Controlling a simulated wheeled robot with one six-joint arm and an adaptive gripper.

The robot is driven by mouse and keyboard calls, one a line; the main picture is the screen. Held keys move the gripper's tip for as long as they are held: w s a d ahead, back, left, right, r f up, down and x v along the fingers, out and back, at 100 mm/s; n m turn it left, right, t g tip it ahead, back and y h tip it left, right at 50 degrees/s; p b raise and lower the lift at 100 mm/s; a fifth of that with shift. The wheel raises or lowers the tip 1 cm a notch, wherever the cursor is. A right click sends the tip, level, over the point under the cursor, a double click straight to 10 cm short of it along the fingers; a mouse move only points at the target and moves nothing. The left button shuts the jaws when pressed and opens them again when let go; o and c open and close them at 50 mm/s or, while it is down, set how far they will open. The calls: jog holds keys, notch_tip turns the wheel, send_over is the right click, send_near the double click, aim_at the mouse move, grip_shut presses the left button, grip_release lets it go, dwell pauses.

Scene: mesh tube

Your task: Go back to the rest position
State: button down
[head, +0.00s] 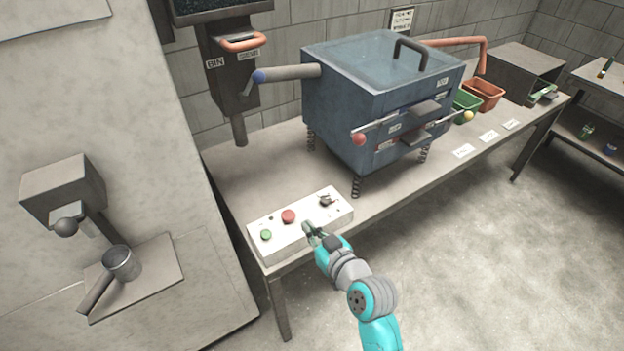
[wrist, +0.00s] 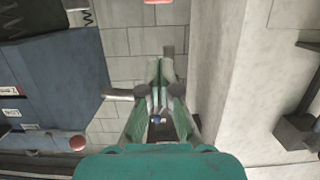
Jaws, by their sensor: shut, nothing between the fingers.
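My gripper (head: 311,230) is shut and empty, at the front edge of the white control box in the head view. In the wrist view my gripper (wrist: 160,65) points toward the tiled wall, its fingertips together. The control box (head: 284,239) has a green button (head: 266,235), a red button (head: 288,216) and a dark switch (head: 326,200) on its top. I cannot tell whether the fingertips touch the box. My teal and grey arm reaches up from the lower right of the head view.
A blue machine on springs (head: 345,110) stands on the table (head: 240,170), with a grey pipe (head: 290,73) toward the bin unit (head: 232,85). Green (head: 464,104) and orange bins (head: 484,95) sit behind it. A large pale panel (head: 150,130) is at left. Open floor (head: 480,260) lies at right.

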jog(key=shift+d+f, duration=0.1)
jog(key=s+d+f+m+t+h, duration=0.1)
jog(key=s+d+f+m+h, duration=0.2)
jog(key=s+d+f, duration=0.55)
jog(key=s+d+f+m+t+h, duration=0.1)
jog(key=s+d+m+h, duration=0.15)
jog(key=s+d, duration=0.75)
jog(key=s+d+r+h, duration=0.1)
jog(key=s+r, duration=0.3)
jog(key=s, duration=0.8)
jog(key=s+r+m+h, duration=0.1)
jog(key=s+r, duration=0.4)
jog(key=s, duration=0.7)
jog(key=shift+s+d+h, duration=0.3)
jog(key=shift+d+h, duration=0.05)
jog(key=shift+h, duration=0.2)
jog(key=shift+r, duration=0.1)
